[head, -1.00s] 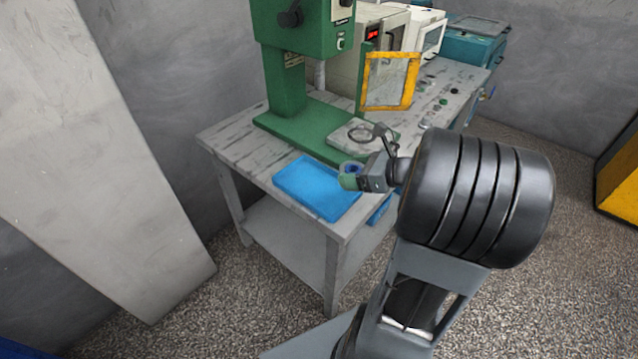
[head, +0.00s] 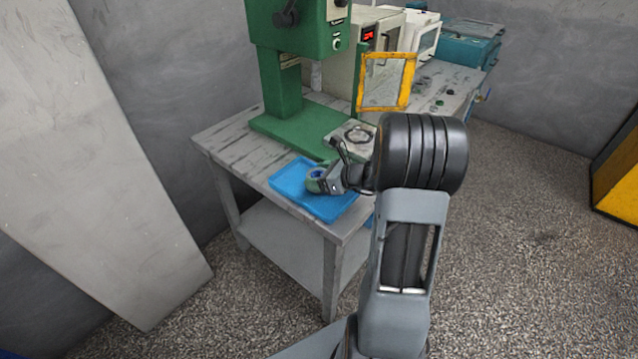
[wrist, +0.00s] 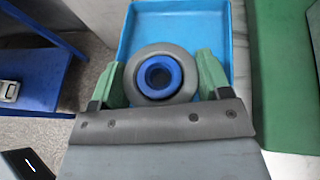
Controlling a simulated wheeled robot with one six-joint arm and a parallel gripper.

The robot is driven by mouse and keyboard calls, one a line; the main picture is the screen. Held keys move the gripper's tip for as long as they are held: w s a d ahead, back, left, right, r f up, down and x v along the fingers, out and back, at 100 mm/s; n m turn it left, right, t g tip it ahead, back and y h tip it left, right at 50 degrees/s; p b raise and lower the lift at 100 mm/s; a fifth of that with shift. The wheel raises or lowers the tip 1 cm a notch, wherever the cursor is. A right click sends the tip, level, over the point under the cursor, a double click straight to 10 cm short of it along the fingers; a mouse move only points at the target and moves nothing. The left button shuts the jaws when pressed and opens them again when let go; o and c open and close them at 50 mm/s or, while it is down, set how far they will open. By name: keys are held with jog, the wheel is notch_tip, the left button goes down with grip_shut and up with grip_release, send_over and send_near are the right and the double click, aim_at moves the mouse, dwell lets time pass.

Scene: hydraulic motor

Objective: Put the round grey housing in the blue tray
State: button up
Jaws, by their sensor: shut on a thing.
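The round grey housing (wrist: 178,60), a ring with a blue inner part, is between the green fingers of my gripper (wrist: 162,80) in the wrist view. My gripper is shut on it. In the head view the housing (head: 315,180) is over the blue tray (head: 289,178), around its middle. The blue tray (wrist: 126,38) also shows behind the housing in the wrist view. I cannot tell whether the housing touches the tray floor. The fingers and gripper body hide part of the housing and tray.
The tray lies on a worn grey table (head: 226,141), near its front edge. A green press (head: 283,85) stands behind, with a ring-shaped part (head: 358,135) on a plate by its base. A yellow-framed guard (head: 386,82) is to the right. A blue surface (wrist: 35,75) lies lower left.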

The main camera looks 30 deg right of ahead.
jog(key=shift+f, duration=1.25)
jog(key=shift+f, duration=0.1)
jog(key=shift+f+b, duration=0.15)
jog(key=shift+b, duration=0.2)
jog(key=o, duration=1.1)
jog(key=shift+o, duration=0.2)
